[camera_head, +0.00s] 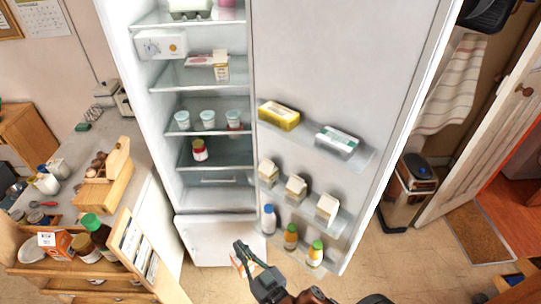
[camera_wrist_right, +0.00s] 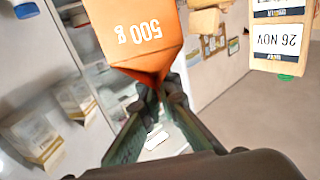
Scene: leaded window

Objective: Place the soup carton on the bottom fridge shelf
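My right gripper (camera_head: 246,262) is at the bottom middle of the head view, in front of the open fridge's lower front. The fridge (camera_head: 165,80) stands open. Its lowest glass shelf (camera_head: 222,160) holds a red jar with a yellow lid at the left and is bare to the right. The carton is outside, below that shelf. My left gripper is not visible.
The open fridge door (camera_head: 340,70) is to the right, its racks holding several cartons and bottles. A white drawer front (camera_head: 218,240) is under the compartment. A wooden rack (camera_head: 70,270) with jars and an orange box stands at lower left.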

